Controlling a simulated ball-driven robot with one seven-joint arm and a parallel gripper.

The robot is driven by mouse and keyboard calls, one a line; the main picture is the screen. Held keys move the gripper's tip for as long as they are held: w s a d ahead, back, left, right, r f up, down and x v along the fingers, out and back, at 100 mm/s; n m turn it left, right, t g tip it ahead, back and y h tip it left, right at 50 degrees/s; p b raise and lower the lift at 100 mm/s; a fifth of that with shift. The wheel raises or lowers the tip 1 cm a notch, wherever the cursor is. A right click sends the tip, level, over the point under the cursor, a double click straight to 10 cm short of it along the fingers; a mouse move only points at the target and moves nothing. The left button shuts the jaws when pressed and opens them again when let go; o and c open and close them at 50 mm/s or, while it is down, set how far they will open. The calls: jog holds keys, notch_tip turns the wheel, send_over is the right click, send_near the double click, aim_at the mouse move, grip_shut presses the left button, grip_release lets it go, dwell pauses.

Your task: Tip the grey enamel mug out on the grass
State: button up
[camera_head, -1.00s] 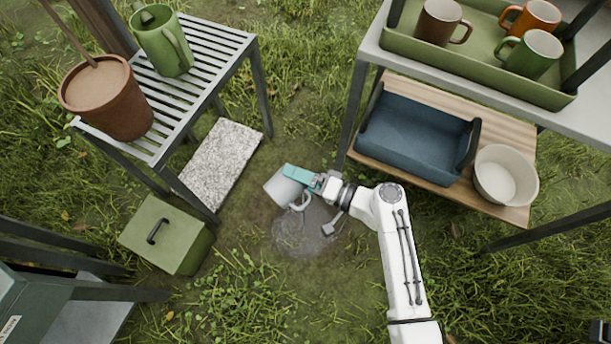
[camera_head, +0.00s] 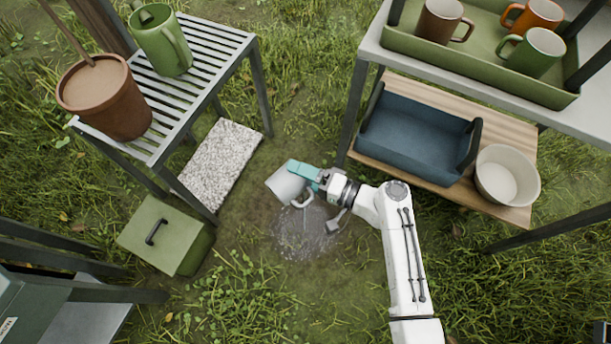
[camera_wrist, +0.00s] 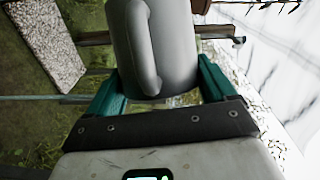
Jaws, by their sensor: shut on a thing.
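The grey enamel mug (camera_head: 286,186) is held tilted above the ground between the slatted table and the shelf unit. My gripper (camera_head: 303,174) is shut on it, with teal fingers on its sides. In the wrist view the mug (camera_wrist: 175,50) sits between the two teal fingers of my gripper (camera_wrist: 160,85), its handle facing the camera. A wet, shiny patch (camera_head: 303,238) lies on the ground just below the mug. The inside of the mug is hidden, so I cannot tell whether anything is left in it.
The slatted table (camera_head: 215,50) holds a terracotta pot (camera_head: 105,100) and green jug (camera_head: 163,42). A stone slab (camera_head: 218,163) and green box (camera_head: 165,235) are at left. Shelves at right hold a tray of mugs (camera_head: 480,70), blue bin (camera_head: 415,140) and white bowl (camera_head: 507,178). Grass in front is open.

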aim_at(298, 194)
jog(key=shift+w+d+m+y+b, duration=0.2)
jog(key=shift+m+y+b, duration=0.2)
jog(key=shift+m, duration=0.4)
dwell(0.5)
jog(key=shift+r, duration=0.1)
jog(key=n+p, duration=0.1)
jog(key=s+a+n+h+p, duration=0.1)
jog(key=s+a+n+p, duration=0.1)
jog(key=shift+s+r+n+h+p, duration=0.15)
jog(key=shift+r+n+h+p, duration=0.15)
jog(key=shift+h, duration=0.1)
jog(key=shift+f+n+b, duration=0.3)
jog(key=shift+f+b, duration=0.25)
jog(key=shift+b, duration=0.15)
jog(key=n, duration=0.1)
jog(key=f+n+h, duration=0.1)
jog(key=n+h+b, duration=0.1)
jog(key=shift+s+a+f, duration=0.15)
jog(key=shift+s+a, duration=0.2)
jog(key=shift+a, duration=0.05)
jog(key=shift+s+a+f+n+t+h, duration=0.2)
jog(key=shift+s+n+t+h, duration=0.15)
jog(key=shift+n, duration=0.25)
jog(key=s+a+f+n+t+h+p, duration=0.2)
jog(key=s+a+n+p, duration=0.2)
jog(key=n, duration=0.1)
jog(key=shift+s+a+f+h, duration=0.15)
jog(key=shift+s+a+h, duration=0.2)
jog(key=shift+s+a, duration=0.05)
